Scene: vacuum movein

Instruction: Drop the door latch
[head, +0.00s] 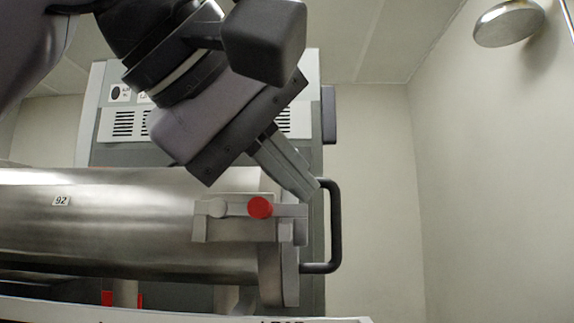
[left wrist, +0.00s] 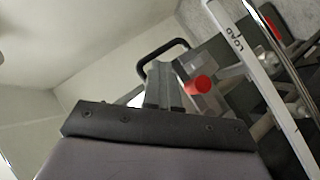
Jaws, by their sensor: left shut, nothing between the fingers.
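The door latch (head: 240,225) is a grey metal block with a red round knob (head: 260,208) on the side of the steel chamber, at its right end. The red knob also shows in the left wrist view (left wrist: 199,85). My left gripper (head: 308,190) comes down from above, its fingers shut together and empty. Its tips are just above the latch's right end, near the top of the black door handle (head: 335,225). I cannot tell whether the tips touch the latch. My right gripper is in neither view.
The steel cylindrical chamber (head: 110,215) with a "92" label fills the lower left. A grey cabinet (head: 90,125) with vents stands behind it. A round metal lamp or disc (head: 508,22) hangs at the upper right. The space right of the handle is free.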

